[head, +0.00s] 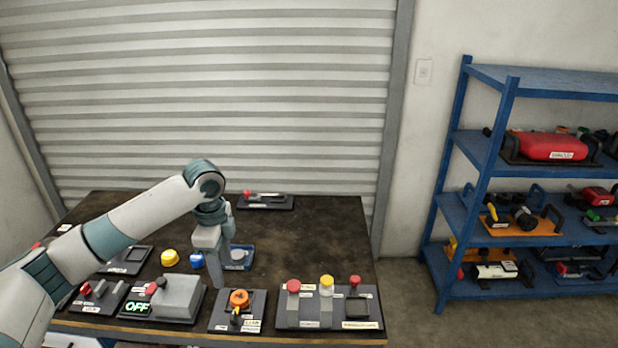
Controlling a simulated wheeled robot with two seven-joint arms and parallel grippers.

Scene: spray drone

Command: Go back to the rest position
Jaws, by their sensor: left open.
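My left arm comes in from the left and reaches over the dark table (310,235). My left gripper (219,282) points down just above the table, between the grey box with the green OFF display (178,298) and the panel with an orange knob (238,299). It is open, and I see nothing held in it. Whether a fingertip touches the box or the panel I cannot tell. My right gripper is not in view.
A panel with red and yellow buttons (327,308) lies at the table's front right. A yellow knob (170,257) and a blue tray (243,258) are behind the gripper. The table's right middle is clear. A blue shelf (480,195) stands right.

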